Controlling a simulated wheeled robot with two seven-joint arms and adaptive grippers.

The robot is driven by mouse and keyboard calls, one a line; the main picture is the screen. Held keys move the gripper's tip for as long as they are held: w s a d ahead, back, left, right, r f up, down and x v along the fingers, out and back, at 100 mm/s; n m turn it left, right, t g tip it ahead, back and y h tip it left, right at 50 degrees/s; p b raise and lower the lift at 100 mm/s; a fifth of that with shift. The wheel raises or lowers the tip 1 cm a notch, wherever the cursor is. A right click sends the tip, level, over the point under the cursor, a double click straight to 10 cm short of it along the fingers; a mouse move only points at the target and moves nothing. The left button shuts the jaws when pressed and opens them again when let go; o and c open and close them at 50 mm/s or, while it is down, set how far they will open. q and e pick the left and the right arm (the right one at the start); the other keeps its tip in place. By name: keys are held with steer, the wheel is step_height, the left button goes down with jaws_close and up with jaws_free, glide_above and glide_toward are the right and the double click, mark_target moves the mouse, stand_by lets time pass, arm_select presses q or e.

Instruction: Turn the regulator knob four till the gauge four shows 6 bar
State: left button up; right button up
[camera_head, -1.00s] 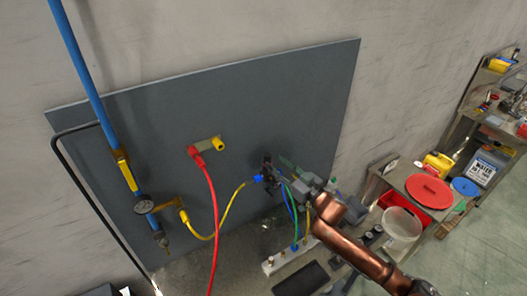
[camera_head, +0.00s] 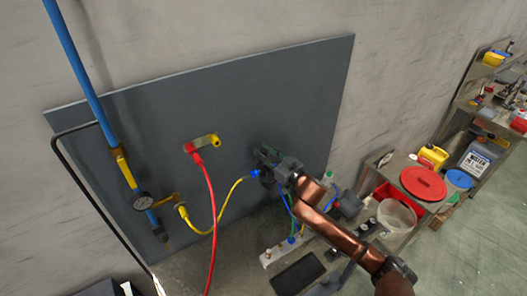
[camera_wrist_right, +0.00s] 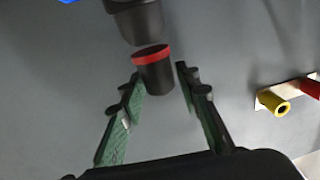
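In the right wrist view a black knob with a red ring (camera_wrist_right: 154,70) sits below a larger dark regulator body (camera_wrist_right: 137,20). My right gripper (camera_wrist_right: 160,82) is open, its two green-padded fingers apart on either side of the knob's end, with space visible beside it. I cannot tell whether a finger touches it. In the head view my right gripper (camera_head: 278,165) is at the grey panel, over the regulator, and mostly hides it. No gauge face shows on this regulator. My left gripper is not in view.
The grey panel (camera_head: 200,100) carries a red hose (camera_head: 213,220), a yellow hose (camera_head: 227,205) and a yellow fitting (camera_head: 211,140). A white valve block (camera_head: 275,254) stands below. A bench with a red lid (camera_head: 423,184) is at right.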

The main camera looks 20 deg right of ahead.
steer(key=shift+s, duration=0.1)
steer(key=c, duration=0.3)
jaws_close()
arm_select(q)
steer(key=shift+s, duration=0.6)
arm_select(e)
steer(key=shift+m+h+p, duration=0.3)
steer(key=shift+m+h, duration=0.1)
steer(key=shift+h, duration=0.2)
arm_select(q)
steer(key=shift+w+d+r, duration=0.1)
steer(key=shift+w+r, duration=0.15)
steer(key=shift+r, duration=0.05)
arm_select(e)
steer(key=shift+m+h, duration=0.3)
steer(key=shift+h, duration=0.2)
steer(key=shift+t, duration=0.3)
